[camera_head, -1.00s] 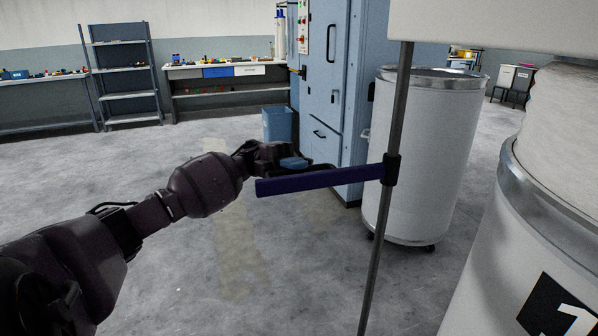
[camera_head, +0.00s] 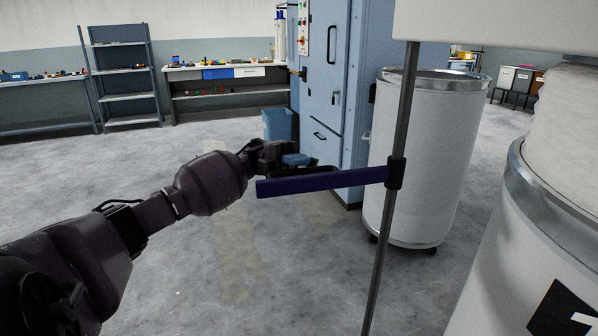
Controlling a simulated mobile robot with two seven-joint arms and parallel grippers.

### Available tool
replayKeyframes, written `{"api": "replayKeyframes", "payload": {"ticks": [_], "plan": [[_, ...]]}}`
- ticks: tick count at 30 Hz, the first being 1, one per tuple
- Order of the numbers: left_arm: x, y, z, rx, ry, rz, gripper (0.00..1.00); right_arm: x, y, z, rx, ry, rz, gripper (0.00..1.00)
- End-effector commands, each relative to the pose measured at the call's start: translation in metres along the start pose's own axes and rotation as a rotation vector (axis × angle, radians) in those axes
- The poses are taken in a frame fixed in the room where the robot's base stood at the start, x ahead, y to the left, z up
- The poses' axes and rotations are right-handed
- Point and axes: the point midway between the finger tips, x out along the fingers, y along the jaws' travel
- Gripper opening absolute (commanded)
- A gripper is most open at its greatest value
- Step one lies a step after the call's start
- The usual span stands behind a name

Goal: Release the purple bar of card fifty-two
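The purple bar (camera_head: 320,182) sticks out to the left, nearly level, from a dark collar (camera_head: 396,172) on a thin upright metal rod (camera_head: 407,105). My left gripper (camera_head: 305,166) is right behind and above the bar's left half, which partly hides it. I cannot tell whether its fingers touch the bar or are open or shut. My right gripper does not show.
A white can (camera_head: 425,150) on castors stands behind the rod. Another large white can (camera_head: 540,240) fills the right edge. A blue machine cabinet (camera_head: 330,90) and a blue bin (camera_head: 279,124) stand behind. The floor (camera_head: 180,265) at left is clear.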

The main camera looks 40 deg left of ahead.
Motion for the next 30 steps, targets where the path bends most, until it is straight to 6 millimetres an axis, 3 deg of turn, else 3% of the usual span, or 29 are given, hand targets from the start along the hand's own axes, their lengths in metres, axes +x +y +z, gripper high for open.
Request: {"api": "replayKeyframes", "payload": {"ticks": [3,14,30], "plan": [[0.000,0.001,0.000,-0.001,0.002,0.000,0.40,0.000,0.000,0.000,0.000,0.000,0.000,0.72],[-0.006,0.003,0.000,-0.003,0.002,0.001,0.40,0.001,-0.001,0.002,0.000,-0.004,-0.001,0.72],[-0.091,0.004,0.002,-0.005,0.000,0.000,0.40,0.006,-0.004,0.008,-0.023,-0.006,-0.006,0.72]]}}
